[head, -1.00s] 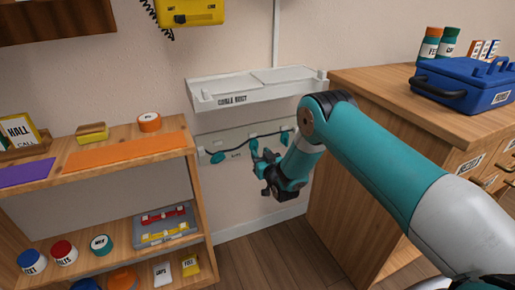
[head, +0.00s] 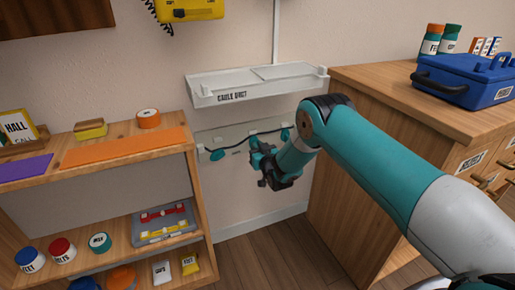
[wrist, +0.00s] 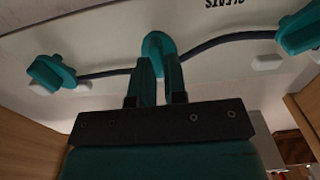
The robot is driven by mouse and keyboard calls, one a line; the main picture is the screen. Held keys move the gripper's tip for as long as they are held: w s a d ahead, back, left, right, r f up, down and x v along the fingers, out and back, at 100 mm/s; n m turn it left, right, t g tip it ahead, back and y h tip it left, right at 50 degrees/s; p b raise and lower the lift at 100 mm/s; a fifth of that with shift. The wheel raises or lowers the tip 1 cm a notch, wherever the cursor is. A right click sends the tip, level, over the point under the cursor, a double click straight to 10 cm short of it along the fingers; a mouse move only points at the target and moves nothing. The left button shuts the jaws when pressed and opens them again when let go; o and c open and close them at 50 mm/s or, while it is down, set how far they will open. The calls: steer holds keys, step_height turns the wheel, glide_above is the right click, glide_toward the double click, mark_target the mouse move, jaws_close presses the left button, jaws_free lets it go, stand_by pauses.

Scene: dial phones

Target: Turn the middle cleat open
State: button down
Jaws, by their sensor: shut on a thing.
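The middle cleat (wrist: 157,43) is a teal knob on the pale cleat board (wrist: 110,50), seen upside down in the wrist view. My gripper (wrist: 159,68) reaches it from below in that view, with a teal finger on each side, shut on it. In the head view my gripper (head: 257,148) is at the board and mostly hides the middle cleat. The left-hand cleat (head: 217,155) and right-hand cleat (head: 285,134) show on either side. A dark cable (wrist: 215,43) runs between the cleats and passes at the middle one.
A white cable duct (head: 250,92) juts from the wall just above the board. A wooden shelf (head: 200,190) stands close on the left and a wooden cabinet (head: 330,170) on the right.

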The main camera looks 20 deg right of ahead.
steer(key=n+b, duration=0.1)
steer(key=n, duration=0.7)
steer(key=f+n+b, duration=0.1)
steer(key=n, duration=0.7)
steer(key=a+n+b, duration=0.1)
steer(key=n, duration=0.7)
steer(key=shift+s+f, duration=0.1)
steer(key=shift+f, duration=0.25)
stand_by(0.3)
steer(key=c, duration=1.2)
jaws_free()
steer(key=shift+o, duration=0.2)
